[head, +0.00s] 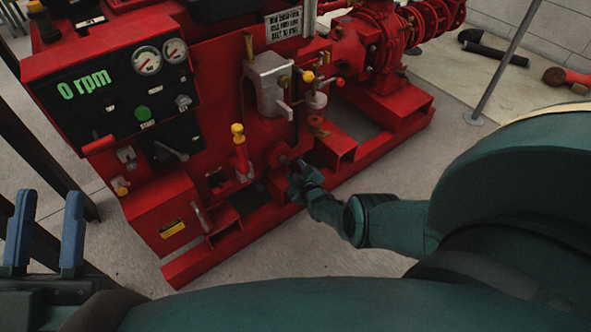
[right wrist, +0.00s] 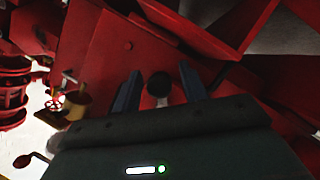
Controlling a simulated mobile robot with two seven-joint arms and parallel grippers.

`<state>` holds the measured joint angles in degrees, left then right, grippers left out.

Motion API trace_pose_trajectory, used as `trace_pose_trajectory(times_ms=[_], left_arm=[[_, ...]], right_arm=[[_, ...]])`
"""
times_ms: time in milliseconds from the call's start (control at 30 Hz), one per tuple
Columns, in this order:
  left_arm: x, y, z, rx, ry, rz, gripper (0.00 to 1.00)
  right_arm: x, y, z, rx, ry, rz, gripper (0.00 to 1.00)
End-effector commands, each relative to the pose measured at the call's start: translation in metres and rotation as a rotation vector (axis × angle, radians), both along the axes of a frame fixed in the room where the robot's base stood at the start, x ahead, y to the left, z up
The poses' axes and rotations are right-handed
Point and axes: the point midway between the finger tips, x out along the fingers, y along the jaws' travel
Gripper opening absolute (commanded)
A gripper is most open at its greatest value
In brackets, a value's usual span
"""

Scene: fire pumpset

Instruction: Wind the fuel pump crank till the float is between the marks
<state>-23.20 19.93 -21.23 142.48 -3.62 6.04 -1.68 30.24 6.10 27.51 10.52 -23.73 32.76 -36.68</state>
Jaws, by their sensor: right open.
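My right gripper (head: 299,179) is low at the front of the red pumpset (head: 105,60), close to a round red fitting (head: 279,154). In the right wrist view my right gripper (right wrist: 158,76) has its two blue fingers apart. A dark round knob on a pale stem (right wrist: 159,85), probably the crank handle, appears between them; I cannot tell whether they touch it. My left gripper (head: 46,235) is open and empty at the lower left, away from the pumpset. I cannot make out the float or its marks.
A grey box (head: 269,84) with levers and a yellow-topped red post (head: 240,151) stand near my right gripper. A thin pole (head: 503,62) stands on the right; the floor in front is clear.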

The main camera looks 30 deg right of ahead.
Motion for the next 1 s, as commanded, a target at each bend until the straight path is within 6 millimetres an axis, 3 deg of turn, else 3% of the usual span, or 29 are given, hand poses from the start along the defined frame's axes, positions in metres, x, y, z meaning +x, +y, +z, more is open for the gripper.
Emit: trace_pose_trajectory(times_ms=[133, 633, 1000], left_arm=[[0.0000, 0.0000, 0.0002, 0.001, 0.000, 0.000, 0.33], [0.0001, 0.0001, -0.0001, 0.000, 0.001, 0.000, 0.33], [0.0004, 0.0000, 0.0002, 0.001, 0.005, 0.000, 0.33]], right_arm=[[0.0001, 0.0002, 0.0002, 0.000, 0.000, 0.000, 0.42], [-0.0001, -0.0001, 0.0001, 0.000, 0.000, 0.000, 0.01], [-0.0002, 0.0020, -0.0010, 0.053, 0.005, 0.001, 0.00]])
